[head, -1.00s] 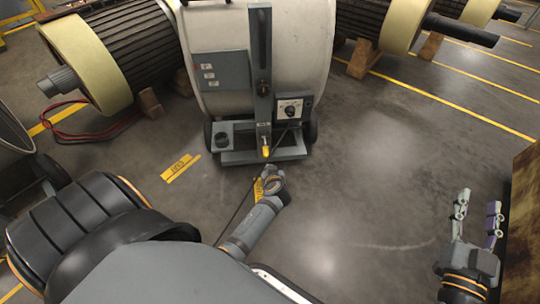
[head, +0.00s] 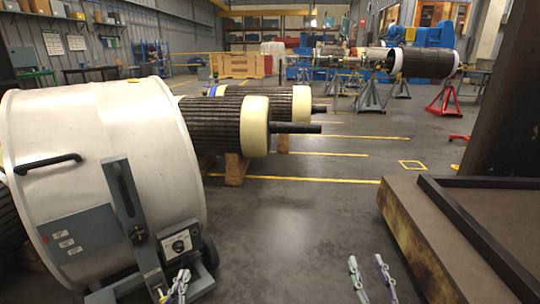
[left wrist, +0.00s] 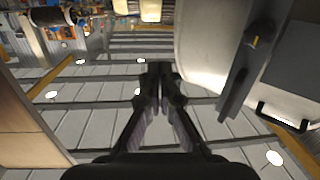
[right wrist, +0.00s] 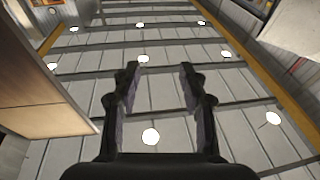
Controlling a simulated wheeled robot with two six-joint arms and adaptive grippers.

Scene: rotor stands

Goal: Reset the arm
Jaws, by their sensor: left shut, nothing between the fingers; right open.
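My left gripper (head: 178,284) shows at the bottom of the head view, in front of the lower part of the white drum machine (head: 95,135). In the left wrist view its fingers (left wrist: 156,76) are together with nothing between them. My right gripper (head: 367,264) stands fingers up at the bottom right of the head view, left of the brown platform. In the right wrist view its fingers (right wrist: 158,76) are apart and empty. Both wrist views look towards the ceiling lights, with the drum machine at the right of the left wrist view.
A brown steel platform (head: 408,215) with a raised dark edge lies at the right, near my right gripper. Rotors (head: 225,125) rest on wooden blocks behind the drum machine. Red stands (head: 447,97) are further back. The grey floor between is clear.

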